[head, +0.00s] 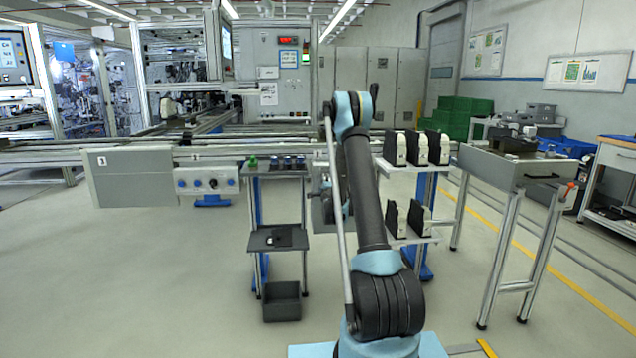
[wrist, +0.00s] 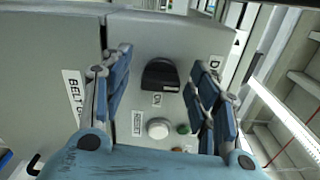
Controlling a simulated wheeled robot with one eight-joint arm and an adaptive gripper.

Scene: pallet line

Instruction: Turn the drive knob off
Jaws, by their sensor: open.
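In the wrist view a black knob (wrist: 160,75) sits on a grey control panel (wrist: 195,35). It appears to be the drive knob; the small marks beside and below it are too small to read surely. My gripper (wrist: 160,62) is open, with one blue finger on each side of the knob and a visible gap to it on both sides. I cannot tell how far the fingertips are from the panel. In the head view my arm (head: 362,190) hides most of the gripper and the panel.
A white round button (wrist: 158,128) and a green one (wrist: 183,128) sit near the knob. A "BELT" label (wrist: 75,95) is at the left.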

